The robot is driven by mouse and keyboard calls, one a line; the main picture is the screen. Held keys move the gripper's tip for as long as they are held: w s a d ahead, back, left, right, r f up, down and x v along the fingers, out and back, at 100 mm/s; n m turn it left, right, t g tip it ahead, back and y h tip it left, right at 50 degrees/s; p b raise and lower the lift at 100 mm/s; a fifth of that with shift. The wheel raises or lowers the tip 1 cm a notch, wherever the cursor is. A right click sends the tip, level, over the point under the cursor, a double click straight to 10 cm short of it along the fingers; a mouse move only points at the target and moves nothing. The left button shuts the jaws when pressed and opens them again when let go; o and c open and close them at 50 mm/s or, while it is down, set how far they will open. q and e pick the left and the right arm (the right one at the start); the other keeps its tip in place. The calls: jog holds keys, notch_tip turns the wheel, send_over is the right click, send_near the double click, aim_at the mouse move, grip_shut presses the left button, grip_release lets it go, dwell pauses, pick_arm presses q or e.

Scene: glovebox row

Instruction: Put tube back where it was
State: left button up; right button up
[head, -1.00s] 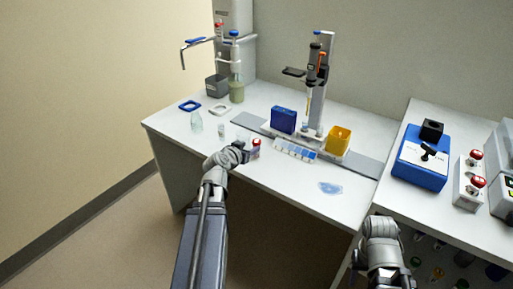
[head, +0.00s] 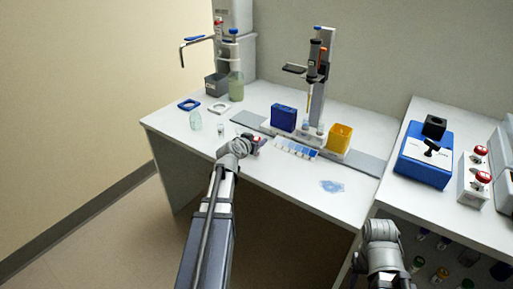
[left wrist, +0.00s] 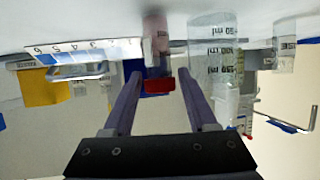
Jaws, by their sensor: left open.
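A small red-capped tube (left wrist: 156,40) with a pinkish, see-through body stands on the bench in the left wrist view, where the scene is upside down. Its red cap shows between the fingertips of my left gripper (left wrist: 159,74), which is open; I cannot tell whether either finger touches it. In the head view my left gripper (head: 248,144) is at the bench's front part and mostly hides the tube. A blue-and-white numbered strip (head: 296,148) lies just right of it and also shows in the left wrist view (left wrist: 85,50). My right gripper (head: 382,238) is at the lower right, fingers unclear.
A clear vial (head: 221,130) and a bottle (head: 195,121) stand left of my left gripper. A blue box (head: 283,118), a stand (head: 325,75) and a yellow box (head: 339,139) stand behind the strip. A light-blue patch (head: 332,186) lies near the front edge.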

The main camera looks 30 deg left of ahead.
pick_arm(q)
grip_shut()
dwell(0.5)
notch_tip(320, 180, up, 10)
jog(key=p, duration=1)
